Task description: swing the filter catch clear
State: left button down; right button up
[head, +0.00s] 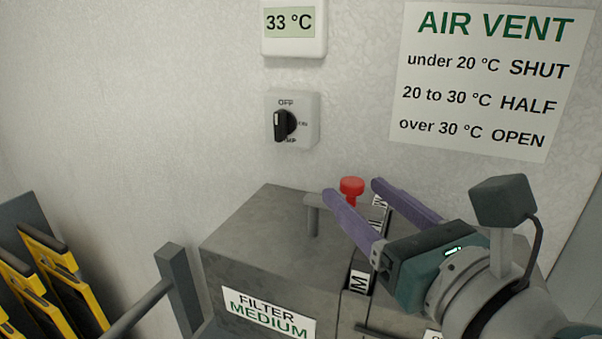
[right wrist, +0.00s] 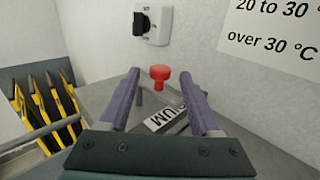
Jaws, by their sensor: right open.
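A grey metal box (head: 255,240) with a FILTER MEDIUM label (head: 268,312) stands against the wall. My right gripper (head: 354,189) is open and empty above the box. In the head view its purple fingers lie either side of the red knob. In the right wrist view the knob (right wrist: 160,74) shows between the fingertips; contact cannot be told. The fingers partly hide the box top. My left gripper is not in view.
A grey bar with an upright end piece (head: 178,290) is left of the box. Yellow-edged black plates (head: 55,270) stand in a rack at far left. The wall holds a rotary switch (head: 291,121), a 33 °C display (head: 291,24) and an AIR VENT sign (head: 487,80).

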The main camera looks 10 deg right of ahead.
jog(key=shift+w+a, duration=0.15)
jog(key=shift+w, duration=0.55)
jog(key=shift+w+a, duration=0.15)
jog(key=shift+w, duration=0.55)
jog(key=shift+c, duration=0.3)
grip_shut()
